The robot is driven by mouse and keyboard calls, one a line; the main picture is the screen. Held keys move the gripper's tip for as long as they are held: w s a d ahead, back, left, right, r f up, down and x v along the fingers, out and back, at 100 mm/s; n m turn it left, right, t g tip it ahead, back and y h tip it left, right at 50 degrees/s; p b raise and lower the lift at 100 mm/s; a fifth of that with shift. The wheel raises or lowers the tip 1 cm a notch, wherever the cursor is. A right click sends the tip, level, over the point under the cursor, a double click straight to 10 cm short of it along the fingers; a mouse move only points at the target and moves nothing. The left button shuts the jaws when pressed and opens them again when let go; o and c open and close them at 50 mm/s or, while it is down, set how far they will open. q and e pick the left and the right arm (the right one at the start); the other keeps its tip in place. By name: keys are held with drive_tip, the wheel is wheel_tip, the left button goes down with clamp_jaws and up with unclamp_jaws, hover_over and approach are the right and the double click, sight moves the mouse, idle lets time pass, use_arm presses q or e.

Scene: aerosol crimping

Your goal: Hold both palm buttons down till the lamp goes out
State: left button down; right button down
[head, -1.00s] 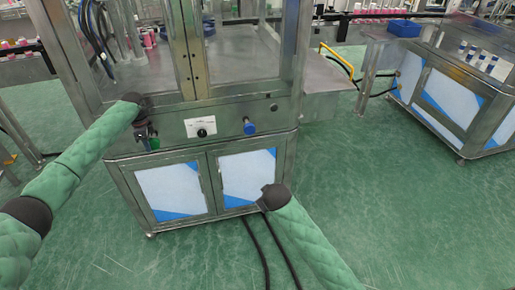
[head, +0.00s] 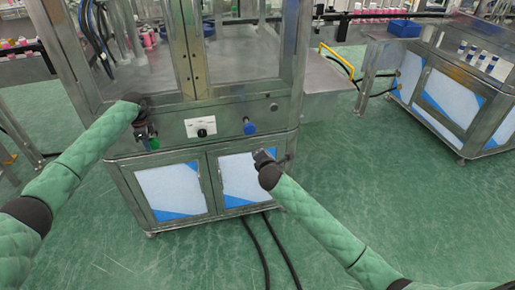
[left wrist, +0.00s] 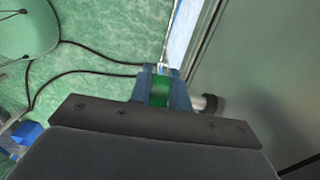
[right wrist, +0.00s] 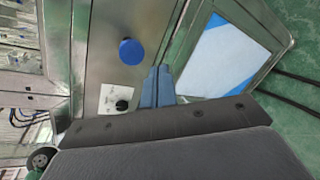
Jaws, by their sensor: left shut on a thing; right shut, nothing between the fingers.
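A blue round button (head: 249,128) stands out from the front of the steel machine; it also shows in the right wrist view (right wrist: 131,51). A green part (head: 155,143), which looks like the other button, is at the left of the same front. My left gripper (left wrist: 160,82) is shut on this green part (left wrist: 160,96), which fills the gap between its blue fingers. My right gripper (right wrist: 158,86) is shut and empty, below and right of the blue button in the head view (head: 282,160), apart from it. I cannot make out a lamp for certain.
A white label with a black knob (head: 202,128) sits between the two buttons. Cabinet doors (head: 240,185) with white and blue panels are below. Black cables (head: 262,250) lie on the green floor. Another steel machine (head: 440,90) stands at the right.

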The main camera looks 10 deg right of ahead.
drive_tip(key=n+t, duration=0.1)
drive_tip(key=n, duration=0.4)
drive_tip(key=n+y, duration=0.2)
drive_tip(key=n, duration=0.5)
approach(250, 131)
drive_tip(key=f+x, duration=0.1)
drive_tip(key=x, duration=0.3)
drive_tip(key=shift+r+t, duration=0.25)
drive_tip(key=shift+t, duration=0.15)
